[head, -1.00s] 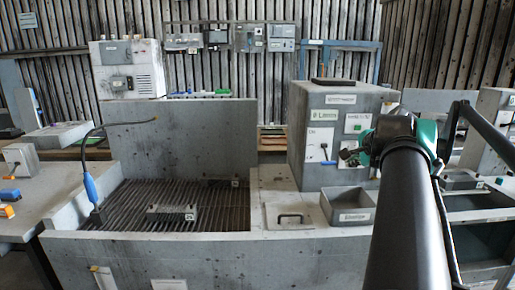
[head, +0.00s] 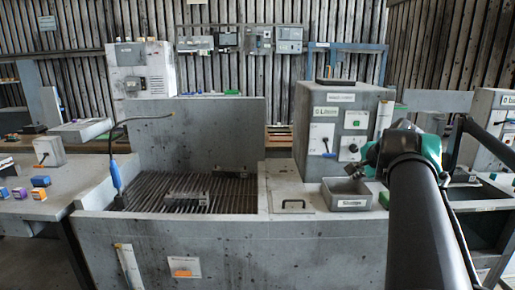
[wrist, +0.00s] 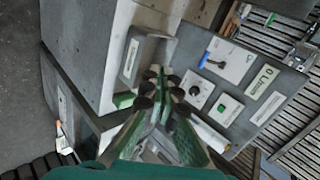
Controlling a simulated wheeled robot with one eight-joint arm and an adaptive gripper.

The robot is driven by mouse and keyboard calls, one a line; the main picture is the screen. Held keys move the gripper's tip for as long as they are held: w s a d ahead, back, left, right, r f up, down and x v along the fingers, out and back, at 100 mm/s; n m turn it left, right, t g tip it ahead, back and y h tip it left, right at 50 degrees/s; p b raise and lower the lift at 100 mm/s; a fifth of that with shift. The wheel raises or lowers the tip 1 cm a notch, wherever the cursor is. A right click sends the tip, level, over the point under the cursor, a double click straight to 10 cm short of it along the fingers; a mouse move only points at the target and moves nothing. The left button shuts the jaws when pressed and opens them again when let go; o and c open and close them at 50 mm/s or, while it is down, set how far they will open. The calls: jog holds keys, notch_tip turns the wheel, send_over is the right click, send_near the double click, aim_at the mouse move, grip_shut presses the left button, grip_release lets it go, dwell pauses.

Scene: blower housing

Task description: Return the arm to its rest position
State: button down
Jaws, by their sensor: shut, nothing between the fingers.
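My gripper (wrist: 163,85) shows in the wrist view with its fingertips together, and nothing is between them. In the head view my arm rises from the bottom right, and my gripper (head: 364,170) is small at the end of it, beside the grey control cabinet (head: 341,112). It is near the small grey bin (head: 347,195) on the bench top, apparently above its right side. The wrist view shows the cabinet's panel with a blue-handled switch (wrist: 214,62), a dial and a green button (wrist: 228,109). Contact with anything is not visible.
A grey bench (head: 230,240) with a slatted bed stands in front, with a metal block (head: 187,192) on the slats. A blue-handled hose (head: 116,175) stands at its left. A left table (head: 60,205) holds small coloured blocks. Shelving (head: 490,195) is at the right.

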jog(key=s+a+f+n+g, duration=0.2)
jog(key=f+n, duration=0.3)
jog(key=f, duration=0.4)
jog(key=s+a+f+n+g, duration=0.1)
jog(key=s+a+f+n, duration=0.3)
jog(key=f, duration=0.6)
jog(key=s+a+f+n+g, duration=0.2)
jog(key=s+a+f+n, duration=0.1)
jog(key=f+n, duration=0.4)
notch_tip(320, 180, down, 3)
jog(key=shift+s+a+f+g, duration=0.1)
jog(key=shift+s+a+g, duration=0.2)
jog(key=shift+a, duration=0.2)
